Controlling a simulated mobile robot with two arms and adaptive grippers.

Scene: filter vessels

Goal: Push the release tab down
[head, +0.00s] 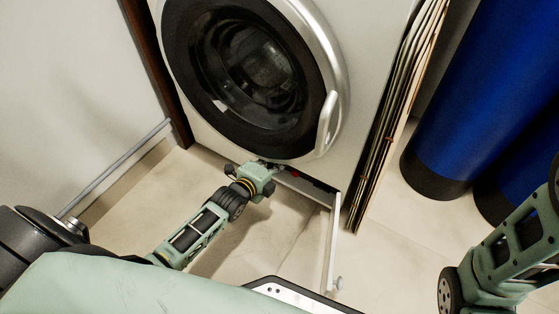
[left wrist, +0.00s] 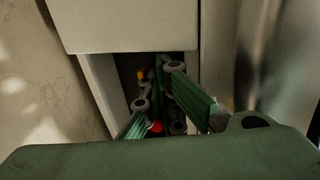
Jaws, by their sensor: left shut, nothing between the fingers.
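A white front-loading washing machine (head: 365,110) has an open filter compartment low on its front, with its flap (head: 331,240) swung out at the right. My left gripper (head: 272,164) is at the left part of this opening. In the left wrist view, its green fingers (left wrist: 160,95) are inside the dark recess, shut and holding nothing. A small orange-yellow piece (left wrist: 140,75), possibly the release tab, shows just beside the fingers; I cannot tell whether they touch. A red part (left wrist: 156,127) lies lower in the recess and also shows in the head view (head: 295,174). My right gripper is out of view.
The round washer door (head: 250,75) is shut above. Flat panels (head: 400,110) lean against the machine's right side. Blue cylinders (head: 470,90) stand farther right. The tiled floor (head: 285,235) in front is mostly clear.

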